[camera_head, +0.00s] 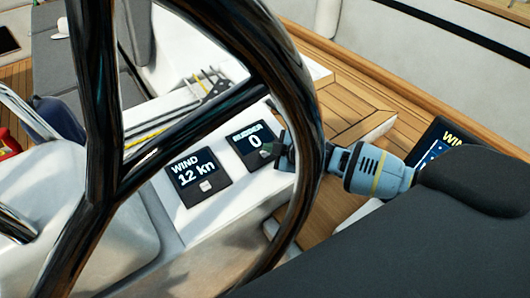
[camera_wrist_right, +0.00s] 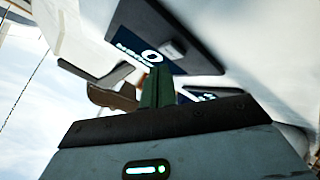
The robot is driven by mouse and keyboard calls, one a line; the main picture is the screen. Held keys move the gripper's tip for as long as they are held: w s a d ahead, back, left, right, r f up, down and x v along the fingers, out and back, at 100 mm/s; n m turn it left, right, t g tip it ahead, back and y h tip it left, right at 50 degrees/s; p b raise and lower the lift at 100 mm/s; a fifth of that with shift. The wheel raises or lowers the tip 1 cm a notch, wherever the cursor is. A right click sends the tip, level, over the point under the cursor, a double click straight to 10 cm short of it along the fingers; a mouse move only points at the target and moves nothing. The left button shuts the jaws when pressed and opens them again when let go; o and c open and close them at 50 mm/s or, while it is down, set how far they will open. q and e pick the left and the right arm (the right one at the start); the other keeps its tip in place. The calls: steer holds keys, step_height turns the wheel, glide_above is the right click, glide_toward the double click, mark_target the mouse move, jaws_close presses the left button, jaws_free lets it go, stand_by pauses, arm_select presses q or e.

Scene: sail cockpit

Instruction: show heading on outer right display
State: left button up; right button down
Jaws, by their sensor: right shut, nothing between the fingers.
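Two dark square displays sit side by side on the white console. The left display (camera_head: 198,176) reads WIND 12 kn. The right display (camera_head: 249,139) reads RUDDER 0 and has a small grey button (camera_head: 266,150) at its lower edge; the button also shows in the right wrist view (camera_wrist_right: 172,50). My right gripper (camera_head: 279,152) is shut and empty, its tips close to that button; I cannot tell whether they touch. The wheel rim hides part of this gripper. In the right wrist view, the shut fingers (camera_wrist_right: 157,88) point toward the RUDDER display (camera_wrist_right: 155,40). My left gripper is not in view.
A large black steering wheel (camera_head: 300,130) crosses in front of the console and my right gripper. Another screen (camera_head: 433,150) beginning WIN is partly hidden at the right, beside a dark padded shape (camera_head: 470,180). Wooden decking (camera_head: 350,110) lies behind.

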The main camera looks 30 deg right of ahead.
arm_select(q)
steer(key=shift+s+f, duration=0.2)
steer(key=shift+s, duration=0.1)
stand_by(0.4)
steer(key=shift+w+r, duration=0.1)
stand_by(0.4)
arm_select(e)
steer(key=shift+f, duration=0.1)
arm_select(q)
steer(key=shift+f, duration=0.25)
arm_select(e)
steer(key=shift+w+f, duration=0.1)
steer(key=shift+f, duration=0.25)
